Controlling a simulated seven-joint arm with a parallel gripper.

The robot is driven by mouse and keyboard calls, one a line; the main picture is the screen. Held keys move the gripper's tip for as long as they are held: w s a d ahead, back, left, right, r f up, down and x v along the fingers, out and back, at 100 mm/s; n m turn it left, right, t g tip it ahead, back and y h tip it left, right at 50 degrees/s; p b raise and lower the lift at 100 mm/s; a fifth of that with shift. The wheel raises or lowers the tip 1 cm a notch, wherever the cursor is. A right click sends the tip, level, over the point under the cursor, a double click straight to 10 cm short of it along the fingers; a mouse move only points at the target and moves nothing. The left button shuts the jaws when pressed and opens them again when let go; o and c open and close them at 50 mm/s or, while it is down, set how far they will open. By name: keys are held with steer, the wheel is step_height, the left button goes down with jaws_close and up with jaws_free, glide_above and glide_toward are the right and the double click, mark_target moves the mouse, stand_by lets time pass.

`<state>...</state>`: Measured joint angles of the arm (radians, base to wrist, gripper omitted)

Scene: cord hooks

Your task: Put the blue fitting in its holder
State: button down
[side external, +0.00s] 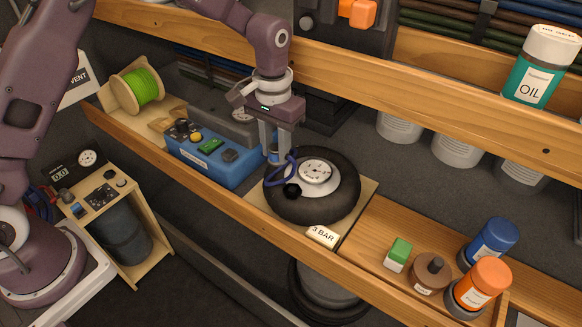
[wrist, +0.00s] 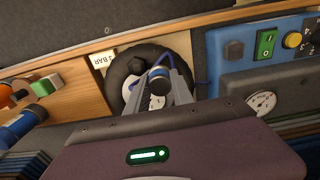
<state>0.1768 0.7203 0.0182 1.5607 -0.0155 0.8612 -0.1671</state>
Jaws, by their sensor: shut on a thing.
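My gripper (side external: 277,158) points down over the left part of a black tyre (side external: 340,211), its fingers shut on the blue fitting (side external: 273,157). In the wrist view the fitting (wrist: 158,73) shows between the fingertips, with a dark end. A blue hose (side external: 293,165) curves beside the fingers. A black knob-like part (side external: 292,190) is close to the hose on the tyre's near side; whether they are joined is unclear. A round white gauge (side external: 317,174) sits at the tyre's middle. I cannot clearly pick out the fitting's holder.
A blue box (side external: 221,167) with a green switch stands left of the tyre. A "3 BAR" card (side external: 322,236) is at the tyre's front. Bottles, including an orange-capped one (side external: 480,286), stand at right. A wooden rail (side external: 400,295) runs along the front; a beam crosses behind.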

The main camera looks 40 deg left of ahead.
glide_above(229, 154)
steer(key=shift+w+r, duration=0.1)
steer(key=shift+r, duration=0.15)
steer(key=shift+f, duration=2.9)
steer(key=shift+f, duration=0.6)
steer(key=c, duration=1)
jaws_free()
steer(key=shift+c, duration=0.2)
